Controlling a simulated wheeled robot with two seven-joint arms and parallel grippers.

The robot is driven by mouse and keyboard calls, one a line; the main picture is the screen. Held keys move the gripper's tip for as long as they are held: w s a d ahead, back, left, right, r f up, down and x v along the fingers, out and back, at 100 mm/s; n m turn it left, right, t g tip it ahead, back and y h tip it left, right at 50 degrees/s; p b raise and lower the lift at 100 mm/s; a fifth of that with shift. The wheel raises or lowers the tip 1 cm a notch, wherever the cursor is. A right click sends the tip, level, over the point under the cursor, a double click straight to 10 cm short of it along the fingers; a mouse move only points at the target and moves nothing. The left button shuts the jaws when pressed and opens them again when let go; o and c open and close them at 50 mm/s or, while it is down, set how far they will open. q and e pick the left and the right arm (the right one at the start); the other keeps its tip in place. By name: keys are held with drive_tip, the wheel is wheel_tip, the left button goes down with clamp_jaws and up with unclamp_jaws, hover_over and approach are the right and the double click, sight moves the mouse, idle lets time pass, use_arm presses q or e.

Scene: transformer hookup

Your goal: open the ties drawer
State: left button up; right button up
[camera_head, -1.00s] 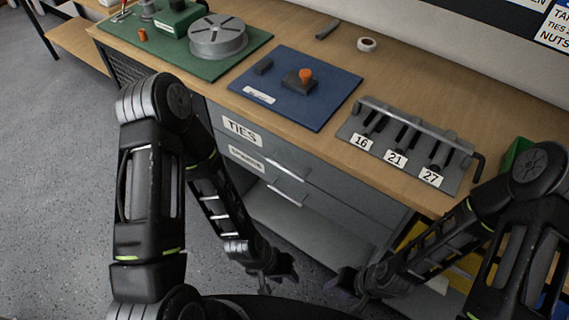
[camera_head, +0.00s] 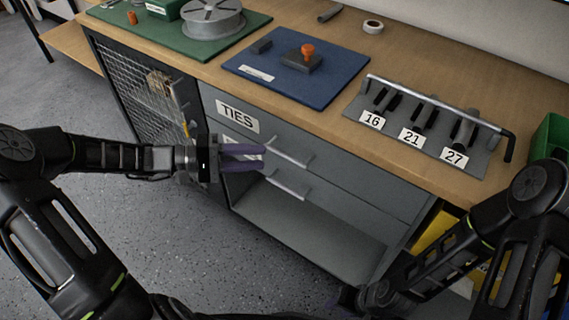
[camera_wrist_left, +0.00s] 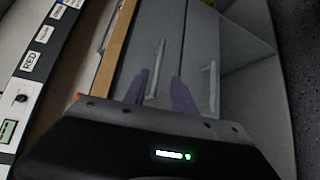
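The ties drawer (camera_head: 335,177) is the top grey drawer under the bench top, marked by a TIES label (camera_head: 238,116). It looks shut. Its bar handle (camera_head: 287,151) also shows in the left wrist view (camera_wrist_left: 155,70), where it appears between my finger tips. My left gripper (camera_head: 264,157) is open and empty, its purple fingers pointing at the drawer front just left of the handle. The fingers also show in the left wrist view (camera_wrist_left: 160,85). Contact with the handle cannot be told. My right gripper (camera_head: 345,298) is low at the bottom, mostly hidden by its arm.
A second drawer with its own handle (camera_head: 287,186) sits just below, above an open shelf (camera_head: 300,232). A mesh cabinet door (camera_head: 140,85) stands to the left. A tool rack (camera_head: 425,130), blue mat (camera_head: 262,82) and green mat (camera_head: 180,45) lie on the bench.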

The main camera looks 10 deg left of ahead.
sight(284, 154)
use_arm(q)
drive_tip(key=shift+a+r, duration=0.1)
drive_tip(key=shift+r, duration=0.15)
drive_tip(key=shift+x, duration=3.95)
drive_tip(key=shift+c, duration=0.2)
clamp_jaws()
